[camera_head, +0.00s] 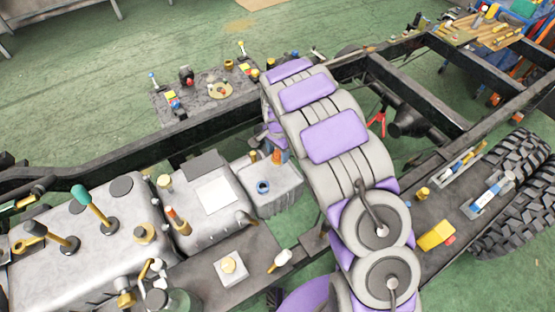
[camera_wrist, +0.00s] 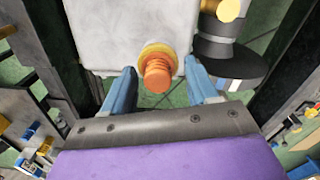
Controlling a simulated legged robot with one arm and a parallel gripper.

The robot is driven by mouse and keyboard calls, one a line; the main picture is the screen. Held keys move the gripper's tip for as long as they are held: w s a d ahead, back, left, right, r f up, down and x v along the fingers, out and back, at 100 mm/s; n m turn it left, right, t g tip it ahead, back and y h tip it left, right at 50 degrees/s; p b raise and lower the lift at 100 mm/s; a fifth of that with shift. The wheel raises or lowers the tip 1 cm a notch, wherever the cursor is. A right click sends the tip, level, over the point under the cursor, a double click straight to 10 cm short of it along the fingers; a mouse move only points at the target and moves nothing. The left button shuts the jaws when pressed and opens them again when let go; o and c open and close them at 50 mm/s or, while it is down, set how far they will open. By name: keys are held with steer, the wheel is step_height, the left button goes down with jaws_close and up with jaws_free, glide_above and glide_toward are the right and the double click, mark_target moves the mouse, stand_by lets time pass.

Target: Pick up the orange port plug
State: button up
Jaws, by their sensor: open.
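The orange port plug (camera_wrist: 157,74) is ribbed and sits in a yellow ring (camera_wrist: 158,50) on a pale grey block (camera_wrist: 110,30). In the wrist view it lies between the two blue fingers of my gripper (camera_wrist: 160,72). The fingers are open, with a gap visible on each side of the plug. In the head view, a small bit of orange (camera_head: 277,155) shows by my gripper (camera_head: 279,148), at the far edge of the grey block. My arm partly hides that area.
A blue ring port (camera_head: 263,187) is on the same block's top. A dark frame rail (camera_head: 215,124) runs behind it. A grey shelf (camera_head: 195,108) with small parts lies beyond. Levers (camera_head: 100,210) stand on the grey casing at left. A tyre (camera_head: 515,190) is at right.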

steer(key=shift+c, duration=0.4)
jaws_close()
stand_by(0.4)
